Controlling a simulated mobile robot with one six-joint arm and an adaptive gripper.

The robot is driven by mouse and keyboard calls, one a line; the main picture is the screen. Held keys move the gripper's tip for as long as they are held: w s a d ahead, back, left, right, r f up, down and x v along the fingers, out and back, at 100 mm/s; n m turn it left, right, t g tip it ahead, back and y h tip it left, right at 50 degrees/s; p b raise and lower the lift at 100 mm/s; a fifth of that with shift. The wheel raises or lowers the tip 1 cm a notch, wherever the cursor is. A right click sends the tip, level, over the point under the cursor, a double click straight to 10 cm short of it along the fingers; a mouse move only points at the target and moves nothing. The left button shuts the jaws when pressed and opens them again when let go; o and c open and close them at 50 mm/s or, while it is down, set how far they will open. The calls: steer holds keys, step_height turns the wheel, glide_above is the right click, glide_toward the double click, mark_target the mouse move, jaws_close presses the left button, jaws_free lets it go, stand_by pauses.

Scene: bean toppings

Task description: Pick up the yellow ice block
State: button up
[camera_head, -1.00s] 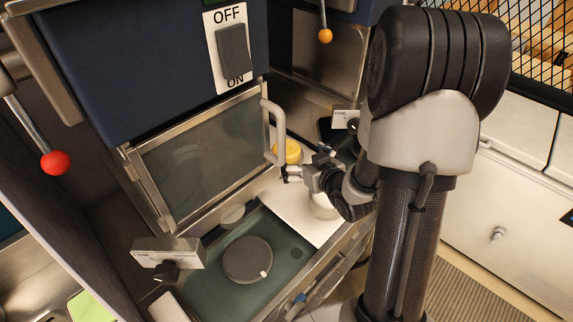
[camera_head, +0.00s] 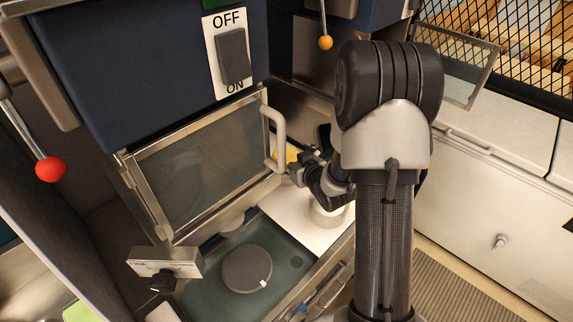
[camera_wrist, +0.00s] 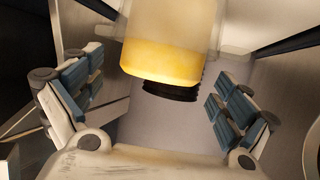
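The yellow ice block (camera_head: 291,155) shows in the head view behind the door handle, partly hidden by the handle and my gripper (camera_head: 303,163). In the wrist view the block (camera_wrist: 165,58) is at the top centre, a pale, cloudy body with a brighter yellow lower band. My gripper (camera_wrist: 158,88) is open there, with one blue-grey padded finger on each side and the block between or just beyond them. A dark ribbed piece sits just below the block.
A glass-fronted door (camera_head: 200,165) with a pale handle (camera_head: 275,135) stands close left of my gripper. A white board (camera_head: 300,218) and a dark round disc (camera_head: 246,269) are below. A switch (camera_head: 233,55) and orange knob (camera_head: 325,42) are above.

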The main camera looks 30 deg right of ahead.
steer(key=c, duration=1.5)
